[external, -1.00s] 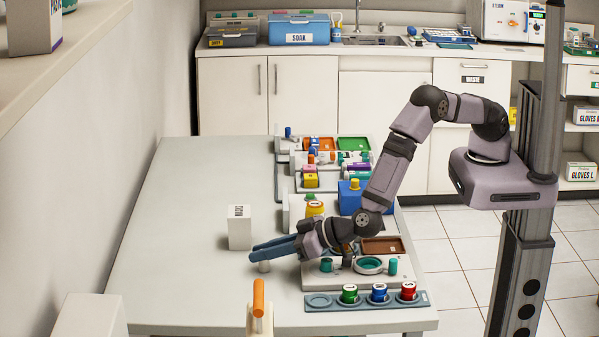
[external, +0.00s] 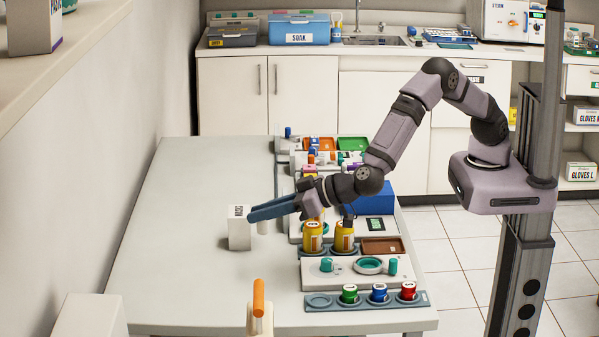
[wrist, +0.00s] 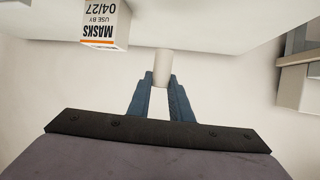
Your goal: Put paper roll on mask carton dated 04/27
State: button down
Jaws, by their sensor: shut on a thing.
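My gripper (external: 262,212) is shut on the white paper roll (external: 263,228), which hangs upright below the blue fingers. The roll also shows between the fingertips in the wrist view (wrist: 162,68). The mask carton (external: 239,236) is a white box standing on the table, just left of the roll in the external view. In the wrist view the carton (wrist: 107,24) is at the upper left, with an orange band and upside-down text reading MASKS, USE BY 04/27. The roll is beside the carton, not on it. Its exact height above the table is hard to tell.
Yellow jars (external: 313,236) stand close below my wrist. A rack of green, blue and red jars (external: 349,294) lies at the table's front right. An orange-handled item (external: 259,298) stands at the front. The table's left side (external: 175,235) is clear.

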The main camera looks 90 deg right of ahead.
jog(key=w+d+r+m+h, duration=0.1)
jog(key=w+d+r+h, duration=0.1)
jog(key=w+d+r, duration=0.3)
notch_tip(320, 180, up, 4)
jog(key=n+y, duration=0.1)
jog(key=y, duration=0.1)
send_over(239, 216)
jog(key=shift+r, duration=0.1)
jog(key=shift+f+b, duration=0.35)
jog(key=shift+f, duration=4.65)
jog(key=shift+f, duration=0.1)
jog(key=c, duration=1.6)
grip_release()
jog(key=shift+a, duration=0.1)
